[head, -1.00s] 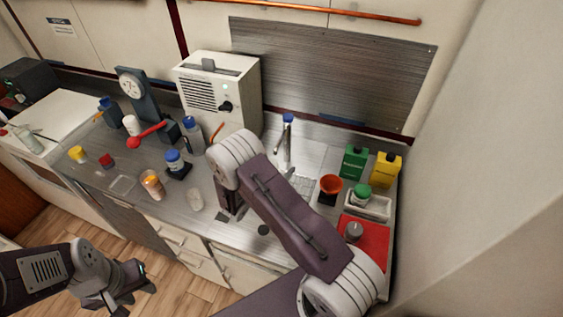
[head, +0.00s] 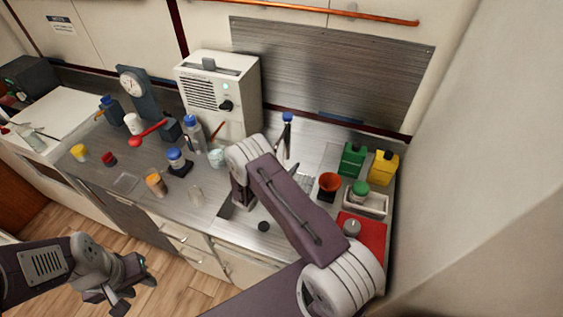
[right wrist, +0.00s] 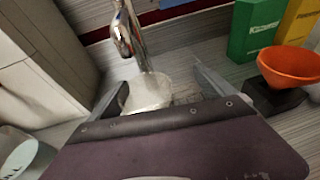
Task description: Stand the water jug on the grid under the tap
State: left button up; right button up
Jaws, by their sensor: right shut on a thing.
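In the right wrist view, the water jug (right wrist: 148,92), a pale, translucent vessel, is between the two fingers of my right gripper (right wrist: 160,90), which is shut on it. The jug's lower part is hidden behind my gripper body. The metal tap (right wrist: 124,35) is just above and behind the jug; it also shows in the head view (head: 287,140). Part of the slatted grid (right wrist: 187,94) shows beside the jug; I cannot tell whether the jug touches it. In the head view my forearm hides the jug and right gripper. My left gripper (head: 134,288) is open and empty above the floor.
An orange funnel (head: 329,183), a green box (head: 351,159) and a yellow box (head: 383,168) stand right of the tap. A pale cup (head: 217,158) and blue-capped bottle (head: 194,134) stand left. A white appliance (head: 222,95) is behind. The front counter holds small jars.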

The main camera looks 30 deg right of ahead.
jog(key=shift+f, duration=0.2)
jog(key=o, duration=1)
jog(key=shift+o, duration=0.2)
jog(key=shift+r, duration=0.3)
jog(key=b+v, duration=0.2)
jog(key=v, duration=1)
jog(key=s+d+r+m+g+y, duration=0.25)
jog(key=s+m+g, duration=0.65)
jog(key=s+m, duration=0.45)
jog(key=s+a+r+m+t+y, duration=0.2)
jog(key=s+a+m+y, duration=0.3)
jog(key=a+m+y, duration=0.4)
jog(key=shift+r+m+y, duration=0.45)
jog(key=shift+r+m, duration=0.4)
jog(key=shift+m, duration=0.4)
